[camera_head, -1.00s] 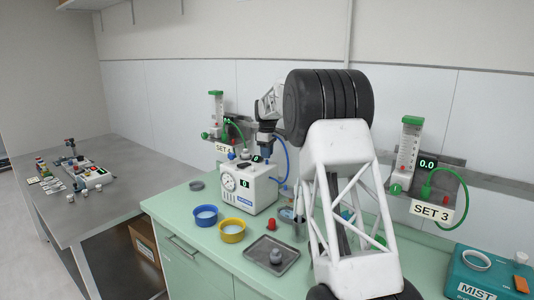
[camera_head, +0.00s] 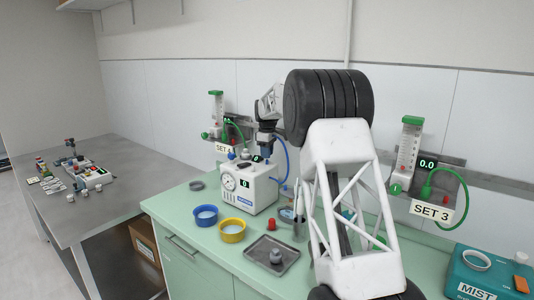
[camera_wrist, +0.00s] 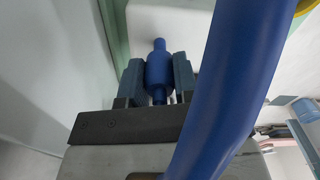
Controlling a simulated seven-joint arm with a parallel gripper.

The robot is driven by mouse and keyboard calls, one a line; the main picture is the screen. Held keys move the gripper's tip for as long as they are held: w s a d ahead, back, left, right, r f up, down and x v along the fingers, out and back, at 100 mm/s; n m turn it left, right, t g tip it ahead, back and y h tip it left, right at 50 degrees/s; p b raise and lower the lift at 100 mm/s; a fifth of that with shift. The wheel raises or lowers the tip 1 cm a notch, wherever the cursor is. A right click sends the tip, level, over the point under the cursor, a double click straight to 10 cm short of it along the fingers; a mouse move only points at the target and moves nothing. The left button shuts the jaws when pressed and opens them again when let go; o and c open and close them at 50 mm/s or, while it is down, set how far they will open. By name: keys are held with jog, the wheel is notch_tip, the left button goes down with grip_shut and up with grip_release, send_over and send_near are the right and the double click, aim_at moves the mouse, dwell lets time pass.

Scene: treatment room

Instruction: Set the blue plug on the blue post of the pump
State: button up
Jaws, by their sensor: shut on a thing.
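The pump (camera_head: 237,197) is a white box with a round gauge and a small display, standing on the green counter in the head view. My gripper (camera_head: 266,151) is above the right part of its top. In the wrist view it is shut on the blue plug (camera_wrist: 159,69), which sits between the two dark blue fingers. The plug's narrow far end points toward a white surface. A thick blue hose (camera_wrist: 228,85) crosses the wrist view in front. I cannot make out the blue post under the gripper, nor whether the plug touches it.
A blue bowl (camera_head: 205,224) and a yellow bowl (camera_head: 232,239) stand in front of the pump. A grey tray (camera_head: 288,246) holds a small grey piece. A red piece (camera_head: 271,224) stands nearby. Blue tubing (camera_head: 287,160) loops right of the pump. The SET 3 unit (camera_head: 431,211) is on the wall.

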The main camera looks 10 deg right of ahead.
jog(key=shift+f, duration=1.55)
dwell(1.9)
jog(key=o, duration=1)
jog(key=shift+r, duration=0.15)
jog(key=shift+r, duration=3.35)
